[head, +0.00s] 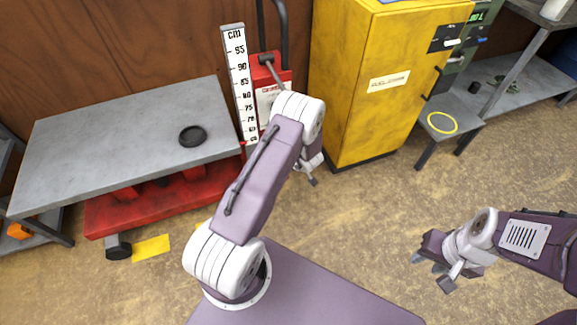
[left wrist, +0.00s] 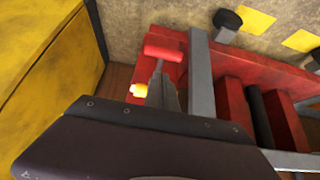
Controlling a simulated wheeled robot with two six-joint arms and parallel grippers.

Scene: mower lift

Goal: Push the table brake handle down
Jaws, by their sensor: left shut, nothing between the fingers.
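The lift table has a grey top (head: 120,125) and a red base (head: 165,200). In the left wrist view, a red bar on a grey stem (left wrist: 163,50), which looks like the brake handle, stands just beyond my left fingertips (left wrist: 160,80). I cannot tell whether they touch it. In the head view this bar is hidden behind my left arm. My left gripper (head: 312,180) is shut and empty, pointing down beside the lift's handle end. My right gripper (head: 432,272) is open and empty over the floor at the right.
A yellow cabinet (head: 370,110) stands close right of the lift. A white cm scale (head: 239,85) stands upright at the table's end. A black disc (head: 192,136) lies on the tabletop. A low grey stand with a yellow ring (head: 442,122) is at the right. The middle floor is clear.

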